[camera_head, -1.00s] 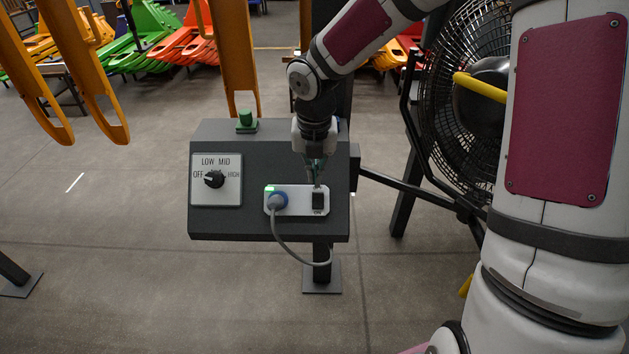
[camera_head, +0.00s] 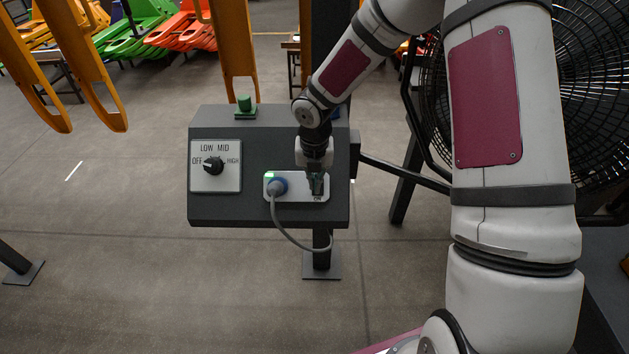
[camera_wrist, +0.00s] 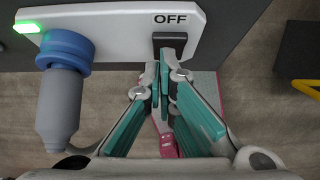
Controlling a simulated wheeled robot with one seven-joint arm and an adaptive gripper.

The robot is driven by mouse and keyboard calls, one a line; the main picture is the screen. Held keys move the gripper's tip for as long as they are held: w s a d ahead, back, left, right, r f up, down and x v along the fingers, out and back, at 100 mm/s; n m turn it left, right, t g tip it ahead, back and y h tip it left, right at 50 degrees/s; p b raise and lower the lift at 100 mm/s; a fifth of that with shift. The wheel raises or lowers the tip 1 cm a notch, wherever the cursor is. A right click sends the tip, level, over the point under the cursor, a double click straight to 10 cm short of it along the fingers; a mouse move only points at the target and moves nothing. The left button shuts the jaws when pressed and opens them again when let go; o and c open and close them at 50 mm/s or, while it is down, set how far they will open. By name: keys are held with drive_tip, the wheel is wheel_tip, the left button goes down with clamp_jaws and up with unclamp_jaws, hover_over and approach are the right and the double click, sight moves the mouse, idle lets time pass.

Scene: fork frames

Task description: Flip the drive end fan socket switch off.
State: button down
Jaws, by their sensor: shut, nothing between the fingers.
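The socket plate (camera_head: 300,196) is white and sits on the lower right of the dark panel face. It also shows in the wrist view (camera_wrist: 120,37), with an OFF label above its black rocker switch (camera_wrist: 171,42). A green light (camera_wrist: 27,28) is lit on the plate. My gripper (camera_head: 317,190) is shut and empty. In the wrist view its fingertips (camera_wrist: 164,68) are at the lower edge of the switch; I cannot tell whether they touch.
A blue plug (camera_wrist: 66,50) with a grey cable sits in the socket, left of my gripper. The control panel (camera_head: 262,210) also carries a dial (camera_head: 213,165) and a green button (camera_head: 245,104). A black caged fan (camera_head: 585,90) stands to the right.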

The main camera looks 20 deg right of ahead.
drive_tip(key=shift+w+d+f+b, duration=0.25)
drive_tip(key=shift+w+b, duration=0.2)
drive_tip(key=shift+w, duration=0.15)
drive_tip(key=shift+s+r, duration=0.1)
drive_tip(key=shift+s+a+f+p, duration=0.3)
drive_tip(key=shift+s+f, duration=0.05)
drive_tip(key=shift+s, duration=0.35)
